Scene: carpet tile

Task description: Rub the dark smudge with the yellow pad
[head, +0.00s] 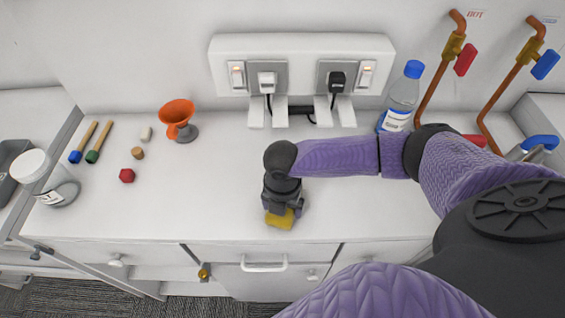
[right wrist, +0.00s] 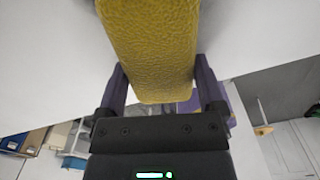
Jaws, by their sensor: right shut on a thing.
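The yellow pad (head: 280,219) is at the front middle of the white counter, below my right gripper (head: 283,207). In the right wrist view the yellow pad (right wrist: 150,45) fills the top middle, between the two fingers of the right gripper (right wrist: 158,80), which is shut on it. I cannot tell whether the pad touches the counter. No dark smudge shows in either view; the pad, gripper or arm may hide it. My left gripper is not in view.
Behind stand a socket panel (head: 302,62), a bottle (head: 399,100) and an orange funnel (head: 177,115). At left are two brushes (head: 98,142), a red piece (head: 127,175) and a clear jar (head: 58,188). The counter (head: 215,190) left of the gripper is clear. A drawer handle (head: 264,268) juts out below.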

